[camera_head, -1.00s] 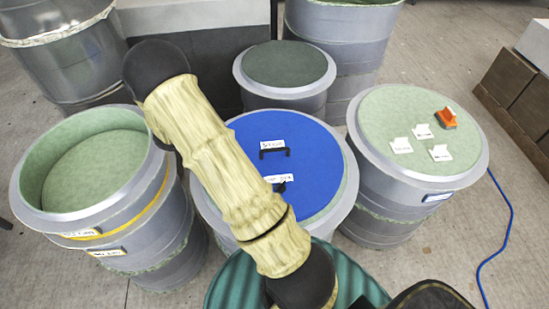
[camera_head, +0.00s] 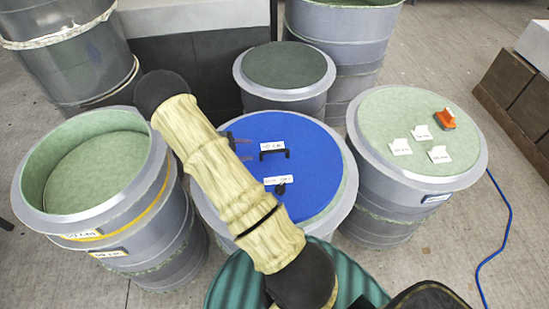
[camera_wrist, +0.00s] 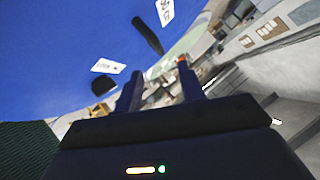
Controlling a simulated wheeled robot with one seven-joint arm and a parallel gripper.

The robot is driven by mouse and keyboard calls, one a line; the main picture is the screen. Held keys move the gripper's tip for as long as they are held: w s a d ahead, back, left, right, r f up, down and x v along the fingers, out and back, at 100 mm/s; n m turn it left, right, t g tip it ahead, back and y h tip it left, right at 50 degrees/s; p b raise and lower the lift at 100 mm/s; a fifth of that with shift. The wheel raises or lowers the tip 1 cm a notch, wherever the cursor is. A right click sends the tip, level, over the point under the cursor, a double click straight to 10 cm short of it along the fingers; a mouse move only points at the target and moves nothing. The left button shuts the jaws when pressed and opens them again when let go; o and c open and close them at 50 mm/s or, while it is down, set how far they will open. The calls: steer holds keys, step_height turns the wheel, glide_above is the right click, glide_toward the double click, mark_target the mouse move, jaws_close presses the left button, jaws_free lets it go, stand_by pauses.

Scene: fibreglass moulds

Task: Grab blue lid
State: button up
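The blue lid (camera_head: 308,150) lies flat on the middle grey drum, inside its pale rim. It carries a black bar handle (camera_head: 274,152), a small black knob (camera_head: 281,188) and two white labels. My gripper (camera_head: 247,149) is over the left part of the lid, left of the handle, partly hidden behind my arm. In the wrist view, its two fingers (camera_wrist: 160,70) stand apart with nothing between them. The blue lid (camera_wrist: 60,50) fills the upper left there, and the handle (camera_wrist: 147,35) is beyond the fingertips, apart from them.
An open drum (camera_head: 45,212) with a green inside stands at left. A drum with a green top (camera_head: 400,105) stands at right, bearing white tags and an orange tool (camera_head: 445,120). A smaller dark-topped drum (camera_head: 245,78) is behind. A blue cable (camera_head: 510,215) lies on the right floor.

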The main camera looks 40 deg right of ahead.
mark_target(271, 151)
steer(key=p+x, duration=0.1)
steer(key=x, duration=0.6)
steer(key=shift+s+d+f+p, duration=0.1)
steer(key=shift+d+f+p, duration=0.1)
steer(key=shift+p, duration=0.1)
steer(key=p+x, duration=0.1)
steer(key=x, duration=0.1)
steer(key=p+x, duration=0.1)
steer(key=x, duration=0.1)
steer(key=shift+s+d+f, duration=0.15)
steer(key=shift+s+d, duration=0.15)
steer(key=shift+d+f, duration=0.15)
steer(key=shift+f, duration=0.05)
steer(key=shift+r, duration=0.1)
jaws_close()
